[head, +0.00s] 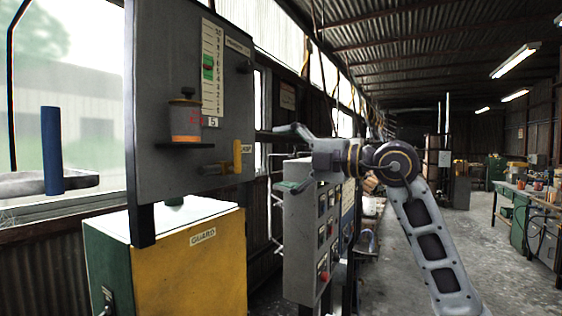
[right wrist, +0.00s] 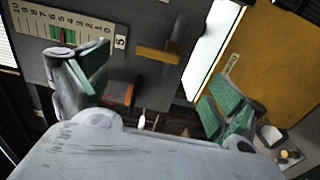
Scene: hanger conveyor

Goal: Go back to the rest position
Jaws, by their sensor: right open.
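My right gripper (head: 281,158) is at the middle of the head view, with its arm coming in from the lower right. Its fingers point left toward a grey panel (head: 160,60) and are spread apart, with nothing between them. The right wrist view shows the same gripper (right wrist: 150,95) open, its green finger pads well apart and empty. The panel's yellow lever (head: 237,157) is left of the fingertips in the head view and apart from them. My left gripper is in neither view.
The panel carries a scale (head: 212,68) with a green marker and a dark and orange cylinder (head: 185,118) on a small shelf. A yellow guard box (head: 190,265) stands below. A grey control box (head: 303,245) stands beneath my right gripper. Open floor (head: 510,275) lies at the right.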

